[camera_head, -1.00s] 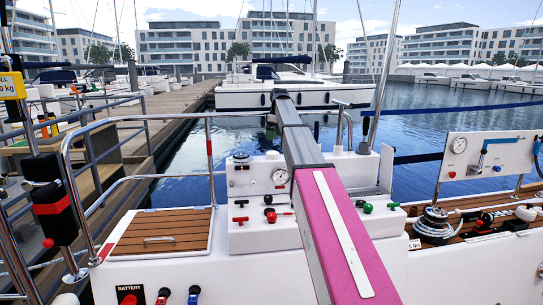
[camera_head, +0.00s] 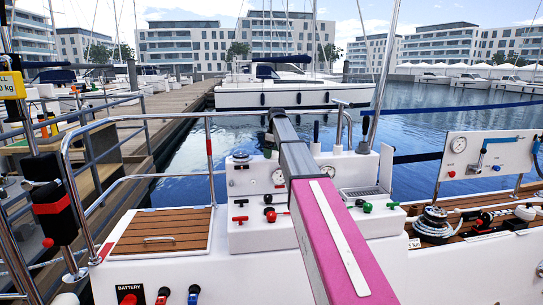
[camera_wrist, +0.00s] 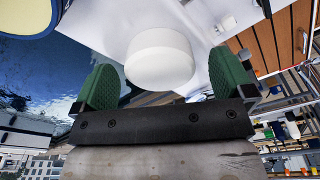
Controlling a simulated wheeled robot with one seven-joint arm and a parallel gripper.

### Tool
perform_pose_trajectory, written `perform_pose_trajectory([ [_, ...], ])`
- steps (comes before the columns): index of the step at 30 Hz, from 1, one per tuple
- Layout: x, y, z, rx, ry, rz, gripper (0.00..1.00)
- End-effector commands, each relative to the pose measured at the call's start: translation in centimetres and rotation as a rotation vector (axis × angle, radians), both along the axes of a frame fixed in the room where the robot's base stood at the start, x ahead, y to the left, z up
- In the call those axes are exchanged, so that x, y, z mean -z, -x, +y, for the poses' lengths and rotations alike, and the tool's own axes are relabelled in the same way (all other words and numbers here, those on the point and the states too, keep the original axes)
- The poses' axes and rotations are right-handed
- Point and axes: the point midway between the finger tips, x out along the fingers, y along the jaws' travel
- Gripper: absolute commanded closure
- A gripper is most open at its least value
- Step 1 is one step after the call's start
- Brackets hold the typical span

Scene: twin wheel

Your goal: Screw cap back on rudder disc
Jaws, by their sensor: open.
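A white rounded cylinder (camera_wrist: 160,58), which looks like the cap, is between the two green finger pads of my gripper (camera_wrist: 165,82) in the wrist view. My gripper is open, with a gap showing on both sides of the cylinder. A white surface (camera_wrist: 110,22) is behind the cylinder; whether the cylinder is attached to it I cannot tell. I cannot make out the rudder disc for certain. In the head view my arm reaches over the white console and my gripper is not clearly visible.
The white console (camera_head: 245,240) carries a gauge (camera_head: 279,176) and red, black and green handles, close beside my arm. A steel rail (camera_head: 210,150) stands left. A wooden hatch (camera_head: 160,233) lies left.

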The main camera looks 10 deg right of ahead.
Motion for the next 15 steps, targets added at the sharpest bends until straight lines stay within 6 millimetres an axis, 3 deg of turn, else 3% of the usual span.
perform_pose_trajectory([
  [5,0.0,0.0,0.0,0.0,0.0,0.0,0.01],
  [10,0.0,0.0,0.0,0.0,0.0,0.0,0.53],
  [15,-0.01,0.0,0.0,0.0,0.0,0.0,0.53],
])
